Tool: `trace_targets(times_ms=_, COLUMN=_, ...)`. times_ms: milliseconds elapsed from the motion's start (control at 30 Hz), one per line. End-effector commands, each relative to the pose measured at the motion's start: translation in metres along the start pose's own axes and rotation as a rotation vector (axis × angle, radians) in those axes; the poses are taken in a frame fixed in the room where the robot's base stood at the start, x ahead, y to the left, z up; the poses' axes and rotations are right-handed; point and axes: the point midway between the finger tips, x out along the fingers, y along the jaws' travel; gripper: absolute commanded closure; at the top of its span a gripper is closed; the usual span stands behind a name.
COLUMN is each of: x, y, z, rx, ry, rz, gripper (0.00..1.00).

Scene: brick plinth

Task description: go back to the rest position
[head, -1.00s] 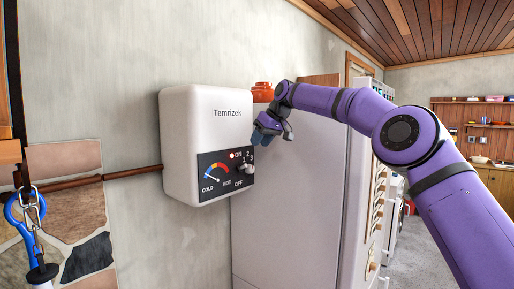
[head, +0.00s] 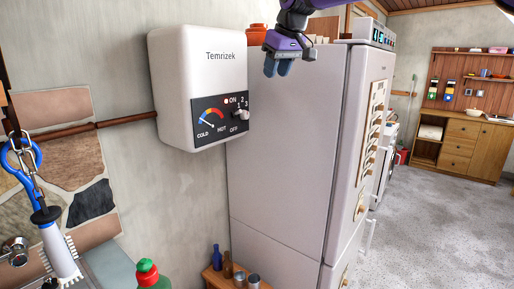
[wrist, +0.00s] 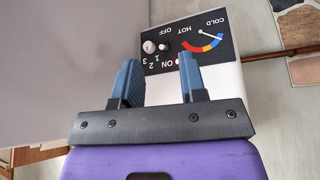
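My gripper (head: 278,68) hangs at the top of the head view, in front of the upper part of the tall pale cabinet and right of the white Temrizek heater (head: 196,82). In the wrist view my gripper (wrist: 160,82) has its two blue fingers apart, with nothing between them. Beyond the fingers is the heater's black panel (wrist: 182,52), upside down in that view. The panel has a coloured COLD–HOT gauge and a knob (wrist: 150,47). The knob (head: 241,114) also shows in the head view. My gripper is clear of it.
The tall pale cabinet (head: 285,140) stands right of the heater. The grey floor (head: 430,230) at right is open.

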Motion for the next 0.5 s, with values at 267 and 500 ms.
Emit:
trace_targets(times_ms=267, x=-0.048, y=-0.005, z=0.096, rx=0.093, ry=-0.033, rz=0.120, gripper=0.61)
trace_targets(times_ms=500, x=-0.076, y=-0.008, z=0.193, rx=0.209, ry=-0.045, rz=0.199, gripper=0.61)
